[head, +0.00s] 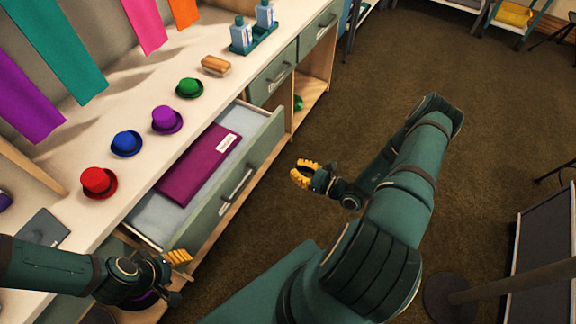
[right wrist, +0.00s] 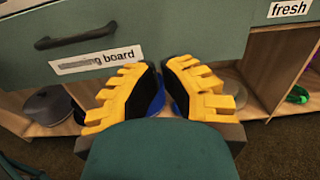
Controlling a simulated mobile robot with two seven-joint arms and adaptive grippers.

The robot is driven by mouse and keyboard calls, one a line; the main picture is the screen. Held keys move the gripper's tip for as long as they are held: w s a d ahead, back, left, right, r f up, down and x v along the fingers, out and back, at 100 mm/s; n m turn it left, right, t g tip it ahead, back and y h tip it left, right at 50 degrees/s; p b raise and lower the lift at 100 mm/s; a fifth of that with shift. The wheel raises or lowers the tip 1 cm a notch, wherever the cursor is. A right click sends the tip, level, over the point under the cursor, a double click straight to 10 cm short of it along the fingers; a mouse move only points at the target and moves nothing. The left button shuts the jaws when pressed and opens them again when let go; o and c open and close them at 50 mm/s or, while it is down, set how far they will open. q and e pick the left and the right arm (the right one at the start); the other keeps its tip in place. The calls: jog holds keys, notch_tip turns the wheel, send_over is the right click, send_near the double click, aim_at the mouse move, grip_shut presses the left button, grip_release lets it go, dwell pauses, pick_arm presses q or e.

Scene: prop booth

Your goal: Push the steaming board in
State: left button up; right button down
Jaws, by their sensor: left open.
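The steaming board drawer stands pulled out from the long counter, its green front (head: 228,190) facing right. Its handle and a partly smudged label ending in "board" (right wrist: 97,60) show in the right wrist view. Inside lie a pale padded surface (head: 166,215) and a folded magenta cloth (head: 200,165) with a white tag. My right gripper (head: 301,174) is in front of the drawer front, apart from it in the head view. Its yellow fingers (right wrist: 158,85) have a small gap at the tips; how far open is unclear. My left gripper (head: 176,268) is open by the drawer's near end.
Several small hats, such as the red one (head: 98,182), stand on the counter (head: 143,170) with a brush (head: 215,65) and bottles in a tray (head: 256,42). Open shelves (head: 309,98) lie below.

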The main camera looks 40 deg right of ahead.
aim_at(260, 152)
jog(key=b+x, duration=0.1)
jog(key=x, duration=1.1)
jog(key=shift+w+a+b, duration=0.1)
jog(key=shift+a+b, duration=0.05)
jog(key=shift+b, duration=0.2)
pick_arm(q)
jog(key=shift+w+f, duration=0.2)
jog(key=shift+f, duration=0.75)
pick_arm(e)
jog(key=shift+w, duration=0.1)
